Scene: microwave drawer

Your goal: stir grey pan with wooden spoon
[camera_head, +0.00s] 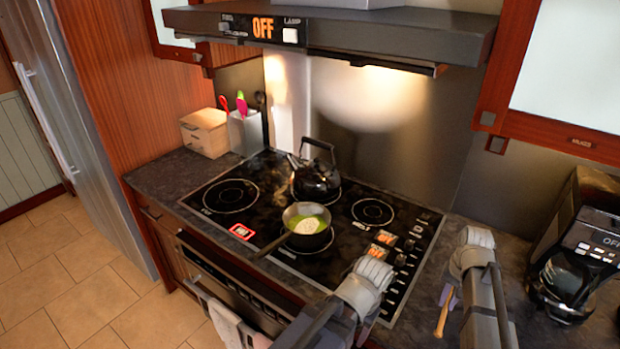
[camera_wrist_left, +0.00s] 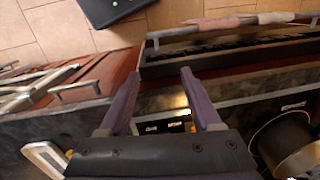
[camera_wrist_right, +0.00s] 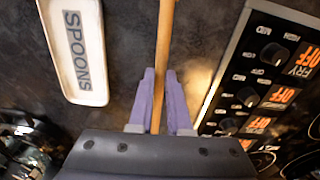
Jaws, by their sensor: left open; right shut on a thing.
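The grey pan (camera_head: 300,240) sits on a front burner of the black stove, holding green contents with a pale patch in the middle. Its dark handle points to the lower left. My right gripper (camera_wrist_right: 160,80) is shut on the wooden spoon (camera_wrist_right: 165,30), whose light shaft runs between the purple fingers. In the head view the spoon (camera_head: 442,318) shows as a short wooden piece over the counter right of the stove, apart from the pan. My left gripper (camera_wrist_left: 157,85) is open and empty in the left wrist view; its fingers are not clear in the head view.
A black kettle (camera_head: 316,180) stands behind the pan. A coffee maker (camera_head: 580,250) stands at the right. A white tray labelled SPOONS (camera_wrist_right: 72,85) lies beside the spoon. A utensil holder (camera_head: 245,132) and a wooden box (camera_head: 204,132) stand at the back left. The range hood (camera_head: 340,38) overhangs the stove.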

